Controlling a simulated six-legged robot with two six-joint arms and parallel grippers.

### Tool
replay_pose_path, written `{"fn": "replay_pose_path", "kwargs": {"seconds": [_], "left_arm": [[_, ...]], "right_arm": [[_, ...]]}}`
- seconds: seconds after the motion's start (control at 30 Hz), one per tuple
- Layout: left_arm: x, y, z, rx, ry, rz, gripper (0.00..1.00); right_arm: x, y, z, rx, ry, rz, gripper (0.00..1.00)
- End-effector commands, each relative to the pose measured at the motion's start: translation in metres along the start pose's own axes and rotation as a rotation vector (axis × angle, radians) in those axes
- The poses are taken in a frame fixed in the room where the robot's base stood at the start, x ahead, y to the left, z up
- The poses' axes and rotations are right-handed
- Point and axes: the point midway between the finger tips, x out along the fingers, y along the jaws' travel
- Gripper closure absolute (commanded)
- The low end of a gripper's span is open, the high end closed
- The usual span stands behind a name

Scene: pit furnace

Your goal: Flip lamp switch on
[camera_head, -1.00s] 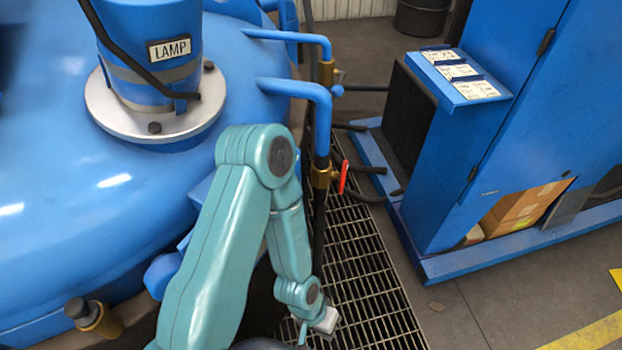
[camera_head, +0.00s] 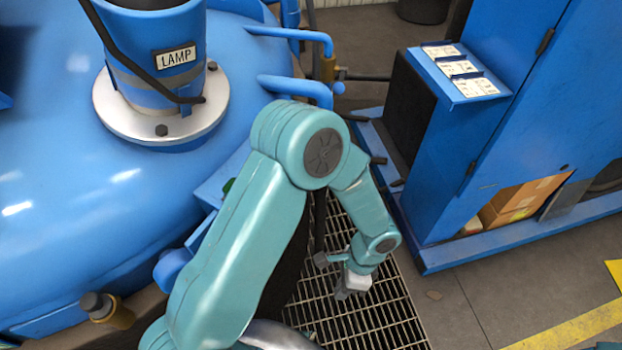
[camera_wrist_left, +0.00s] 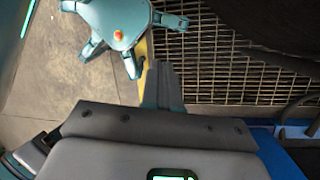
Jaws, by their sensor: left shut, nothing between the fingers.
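The blue cylindrical lamp housing (camera_head: 150,62) stands on a pale flange on the blue furnace vessel and bears a LAMP label (camera_head: 176,57). I cannot make out a switch on it. A blue box (camera_head: 212,188) with a small green spot sits lower on the vessel, partly behind my left arm. My left gripper (camera_head: 347,288) is shut and empty, low over the floor grating, to the right of and well apart from the lamp housing. In the left wrist view, grey gripper parts fill the bottom. My right gripper is not in view.
Blue pipes (camera_head: 290,86) stick out from the vessel beside my arm. A blue cabinet (camera_head: 515,120) with a labelled ledge (camera_head: 460,75) stands at right, a cardboard box (camera_head: 525,197) in its base. Metal grating (camera_head: 375,315) lies between them. The floor at lower right is open.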

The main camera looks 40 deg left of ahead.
Motion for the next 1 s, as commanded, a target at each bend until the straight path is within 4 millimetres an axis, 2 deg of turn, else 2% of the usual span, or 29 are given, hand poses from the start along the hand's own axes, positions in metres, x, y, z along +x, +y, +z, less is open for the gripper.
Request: {"fn": "replay_pose_path", "kwargs": {"seconds": [0.03,0.1,0.2,0.3,0.4,0.5,0.57,0.87,1.0], "left_arm": [[-0.037,-0.011,0.003,0.103,-0.097,-0.086,1.00],[-0.083,-0.028,0.011,0.211,-0.255,-0.199,1.00],[-0.149,-0.043,0.020,0.288,-0.451,-0.336,1.00],[-0.201,-0.046,0.027,0.305,-0.590,-0.432,1.00],[-0.232,-0.046,0.032,0.300,-0.672,-0.482,1.00],[-0.244,-0.045,0.034,0.294,-0.706,-0.499,1.00],[-0.245,-0.045,0.035,0.294,-0.711,-0.501,1.00],[-0.242,-0.046,0.037,0.292,-0.710,-0.497,1.00],[-0.232,-0.054,0.046,0.292,-0.711,-0.494,1.00]], "right_arm": [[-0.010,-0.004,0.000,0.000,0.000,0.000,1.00],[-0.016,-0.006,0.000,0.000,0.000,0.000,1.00],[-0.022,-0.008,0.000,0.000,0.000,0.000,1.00],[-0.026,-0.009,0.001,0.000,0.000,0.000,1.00],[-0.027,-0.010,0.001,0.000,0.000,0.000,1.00],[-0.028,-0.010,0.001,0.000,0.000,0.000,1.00],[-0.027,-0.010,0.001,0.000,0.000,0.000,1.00],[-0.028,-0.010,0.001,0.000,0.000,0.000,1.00],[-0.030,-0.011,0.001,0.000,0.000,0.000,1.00]]}}
